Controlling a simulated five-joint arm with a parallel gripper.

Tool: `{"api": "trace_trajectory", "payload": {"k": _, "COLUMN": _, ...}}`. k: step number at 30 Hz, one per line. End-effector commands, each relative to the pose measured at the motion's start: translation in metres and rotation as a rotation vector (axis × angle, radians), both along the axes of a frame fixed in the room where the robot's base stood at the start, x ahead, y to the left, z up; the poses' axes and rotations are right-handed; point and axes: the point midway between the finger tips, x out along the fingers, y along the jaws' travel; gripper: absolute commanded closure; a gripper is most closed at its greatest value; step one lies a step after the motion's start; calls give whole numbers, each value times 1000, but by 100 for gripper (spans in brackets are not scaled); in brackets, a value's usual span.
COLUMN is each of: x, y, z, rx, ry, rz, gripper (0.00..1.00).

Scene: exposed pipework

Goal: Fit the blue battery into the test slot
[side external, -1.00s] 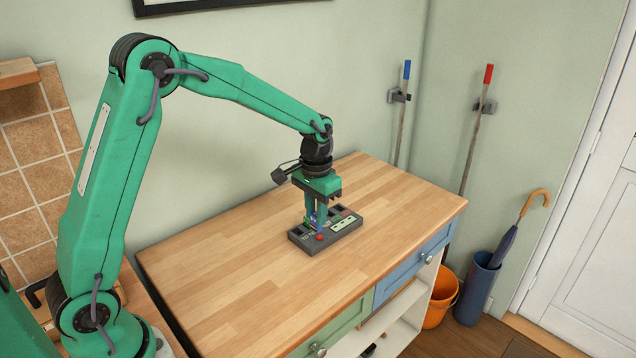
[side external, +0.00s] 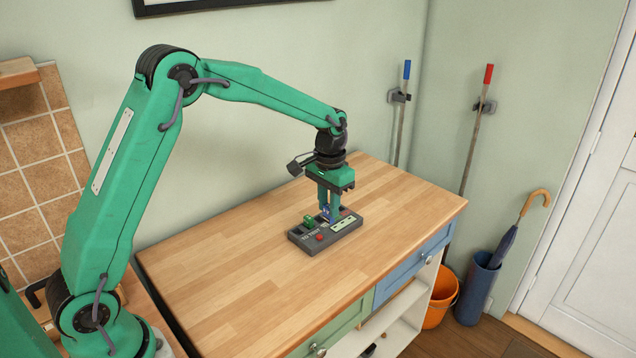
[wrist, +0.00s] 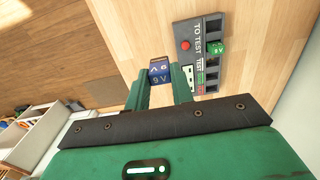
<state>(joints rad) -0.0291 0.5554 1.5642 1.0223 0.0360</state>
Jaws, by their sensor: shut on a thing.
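My gripper (side external: 329,217) is shut on the blue battery (wrist: 160,72), whose 9 V label faces the wrist camera. The battery also shows between the fingers in the side view (side external: 325,211). The dark grey tester (side external: 297,237) lies on the worktop, and the fingers are above or behind its back edge; the exact gap is unclear. In the wrist view the tester (wrist: 190,58) is right of the battery, with several dark slots and the words TO TEST and TEST. The test slot's exact place is too small to tell. A green 9 V battery (wrist: 218,46) sits in one slot.
The tester has a red button (side external: 320,237) and a pale panel (side external: 343,224). The wooden worktop (side external: 225,265) is otherwise clear. Its front edge has drawers below. A wall stands behind; a bucket (side external: 441,298) and umbrella stand (side external: 481,288) are on the floor at right.

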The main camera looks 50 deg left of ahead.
Motion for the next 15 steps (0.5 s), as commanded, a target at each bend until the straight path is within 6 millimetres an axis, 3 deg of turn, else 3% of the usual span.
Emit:
{"api": "trace_trajectory", "payload": {"k": 6, "x": 26, "y": 0, "z": 0, "rx": 0, "ry": -1, "rz": 0, "gripper": 99}}
{"api": "trace_trajectory", "payload": {"k": 15, "x": 36, "y": 0, "z": 0, "rx": 0, "ry": 0, "rz": 0, "gripper": 99}}
